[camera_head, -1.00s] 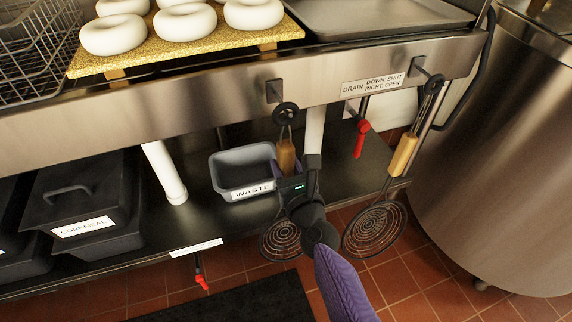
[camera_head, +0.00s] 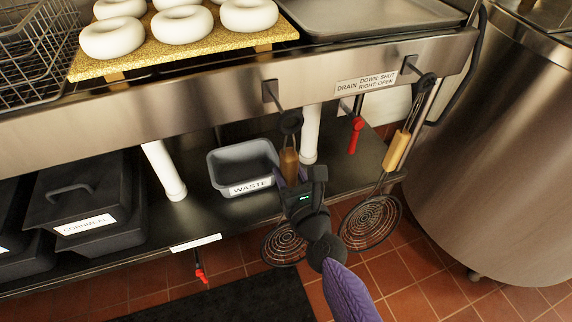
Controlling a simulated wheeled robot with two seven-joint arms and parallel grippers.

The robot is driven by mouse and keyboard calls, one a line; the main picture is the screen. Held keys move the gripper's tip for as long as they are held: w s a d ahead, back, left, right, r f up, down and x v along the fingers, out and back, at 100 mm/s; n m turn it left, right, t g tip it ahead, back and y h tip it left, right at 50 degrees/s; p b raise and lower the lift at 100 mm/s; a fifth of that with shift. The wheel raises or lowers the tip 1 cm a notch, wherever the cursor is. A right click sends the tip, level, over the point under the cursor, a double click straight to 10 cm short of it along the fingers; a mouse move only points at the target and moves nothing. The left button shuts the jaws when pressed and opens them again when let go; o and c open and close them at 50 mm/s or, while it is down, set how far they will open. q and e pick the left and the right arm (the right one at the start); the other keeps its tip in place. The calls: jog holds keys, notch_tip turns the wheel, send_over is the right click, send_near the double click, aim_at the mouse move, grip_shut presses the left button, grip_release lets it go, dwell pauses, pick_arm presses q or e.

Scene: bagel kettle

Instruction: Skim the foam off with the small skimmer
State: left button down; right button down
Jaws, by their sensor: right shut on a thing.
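The small skimmer has a brown wooden handle (camera_head: 289,163), a dark ring at its top and a round wire mesh head (camera_head: 283,246). My right gripper (camera_head: 300,178) is shut on its handle, below the front rail. The ring is close to the tip of the left peg (camera_head: 271,92); I cannot tell whether it still hangs there. My gripper hides part of the skimmer's shaft. A larger skimmer (camera_head: 397,150) with a lighter handle hangs from the right peg. The big steel kettle (camera_head: 500,160) stands at the right; its inside and any foam are out of view. My left gripper is not in view.
A grey waste bin (camera_head: 243,188) and black lidded tubs (camera_head: 78,188) sit on the lower shelf. Red drain handles (camera_head: 355,135) and white pipes are near. Above, bagels (camera_head: 182,25) lie on a yellow board beside a metal tray (camera_head: 375,14).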

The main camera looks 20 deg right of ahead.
jog(key=s, duration=0.6)
jog(key=shift+s+d, duration=0.1)
jog(key=shift+s, duration=0.15)
jog(key=c, duration=0.8)
grip_release()
grip_shut()
